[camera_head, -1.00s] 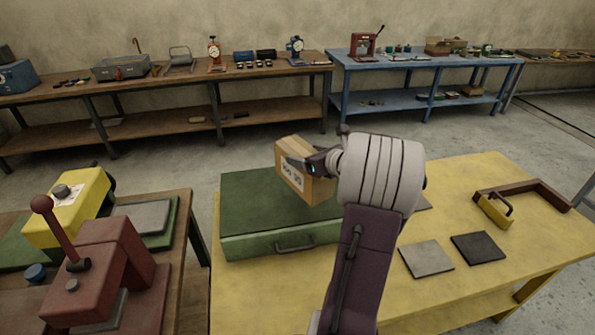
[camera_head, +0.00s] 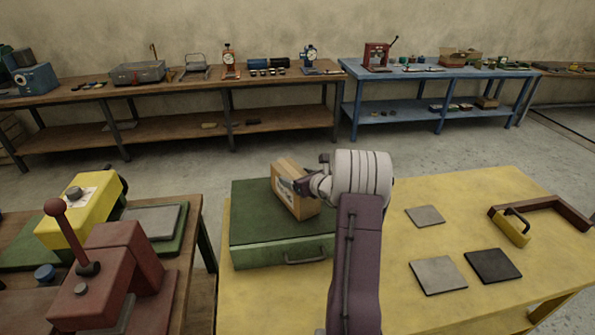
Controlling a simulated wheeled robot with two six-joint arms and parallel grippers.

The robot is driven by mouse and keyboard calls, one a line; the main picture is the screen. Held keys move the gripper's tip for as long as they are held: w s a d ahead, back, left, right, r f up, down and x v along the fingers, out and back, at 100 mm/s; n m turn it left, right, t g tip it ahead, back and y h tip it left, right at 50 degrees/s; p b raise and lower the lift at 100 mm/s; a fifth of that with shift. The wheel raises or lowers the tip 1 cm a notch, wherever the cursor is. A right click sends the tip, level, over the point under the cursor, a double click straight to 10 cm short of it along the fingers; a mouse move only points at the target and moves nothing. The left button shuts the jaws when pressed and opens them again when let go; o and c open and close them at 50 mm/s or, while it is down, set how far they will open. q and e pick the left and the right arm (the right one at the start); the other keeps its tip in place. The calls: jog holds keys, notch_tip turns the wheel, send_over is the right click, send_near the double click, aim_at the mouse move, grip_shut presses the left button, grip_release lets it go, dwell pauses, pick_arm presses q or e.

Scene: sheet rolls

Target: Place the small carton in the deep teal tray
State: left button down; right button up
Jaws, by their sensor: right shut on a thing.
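The small carton (camera_head: 296,190) is a tan box with a pale printed label, at the green case on the yellow table. My right gripper (camera_head: 302,186) is shut on its upper part, with the arm reaching in from the front. The carton is slightly tilted and sits over the case's lid; I cannot tell whether it touches the lid. No deep teal tray shows clearly in this view. My left gripper is not in view.
A green case (camera_head: 252,222) lies on the yellow table (camera_head: 400,310). Flat squares (camera_head: 437,275) and a brown angled bar (camera_head: 548,208) with a yellow handle block (camera_head: 512,228) lie to the right. A red lever press (camera_head: 110,270) stands at left.

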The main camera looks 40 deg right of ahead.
jog(key=shift+r, duration=0.15)
jog(key=o, duration=1.7)
jog(key=shift+f, duration=0.2)
jog(key=o, duration=0.4)
jog(key=shift+s+a+r, duration=0.1)
